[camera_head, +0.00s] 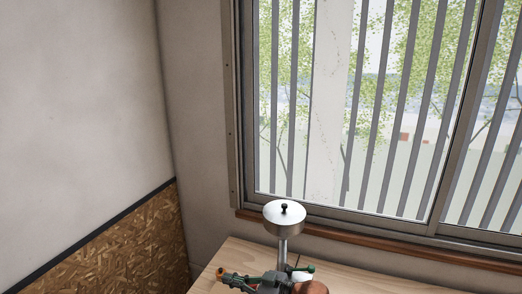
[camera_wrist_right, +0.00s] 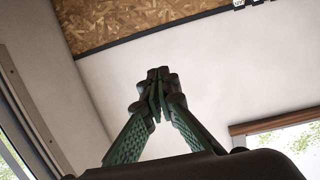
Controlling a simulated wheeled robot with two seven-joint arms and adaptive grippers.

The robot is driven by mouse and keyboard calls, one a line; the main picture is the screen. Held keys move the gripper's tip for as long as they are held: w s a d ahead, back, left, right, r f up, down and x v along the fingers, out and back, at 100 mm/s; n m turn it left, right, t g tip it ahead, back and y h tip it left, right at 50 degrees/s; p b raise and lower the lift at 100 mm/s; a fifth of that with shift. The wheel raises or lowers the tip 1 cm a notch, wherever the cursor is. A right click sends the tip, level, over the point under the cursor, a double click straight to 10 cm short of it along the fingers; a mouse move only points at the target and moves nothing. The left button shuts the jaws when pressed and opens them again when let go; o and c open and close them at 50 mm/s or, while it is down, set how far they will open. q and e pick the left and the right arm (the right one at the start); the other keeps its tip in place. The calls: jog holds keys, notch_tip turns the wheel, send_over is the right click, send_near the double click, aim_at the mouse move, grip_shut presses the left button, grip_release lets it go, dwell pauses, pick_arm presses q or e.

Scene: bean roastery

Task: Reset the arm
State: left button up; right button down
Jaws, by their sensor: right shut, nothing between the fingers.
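In the right wrist view my right gripper (camera_wrist_right: 158,82) points up in the picture. Its two green ribbed fingers lean together and their dark tips meet, with nothing between them. My left gripper is in neither view.
A barred window (camera_head: 365,110) fills the right side. A pale wall (camera_head: 80,100) with a chipboard lower panel (camera_head: 120,245) is at left.

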jog(key=s+d+f+m+t+h, duration=0.1)
jog(key=s+d+f+m+h, duration=0.45)
jog(key=d+f, duration=0.7)
jog(key=s+d+f+m+t+h, duration=0.1)
jog(key=s+d+f+m+h, duration=0.15)
jog(key=s+d+f, duration=0.8)
jog(key=s+d+f+m+g+h, duration=0.2)
jog(key=s+d+f+g+h, duration=0.3)
jog(key=s+d, duration=0.6)
jog(key=s+d+f+m+h, duration=0.2)
jog(key=s+d+f+m, duration=0.1)
jog(key=s+d+f, duration=0.65)
notch_tip(320, 180, down, 32)
jog(key=s+n+g+b, duration=0.1)
jog(key=s+b, duration=0.1)
jog(key=b, duration=0.4)
pick_arm(q)
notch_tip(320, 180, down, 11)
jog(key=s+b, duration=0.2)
jog(key=b, duration=0.3)
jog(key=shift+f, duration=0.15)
pick_arm(e)
jog(key=s+f, duration=1)
jog(key=f, duration=0.2)
jog(key=s+f+g, duration=0.1)
jog(key=s+f, duration=0.9)
jog(key=f, duration=0.3)
jog(key=shift+f+n+g, duration=0.15)
jog(key=shift+n+g, duration=0.15)
jog(key=shift+n, duration=0.1)
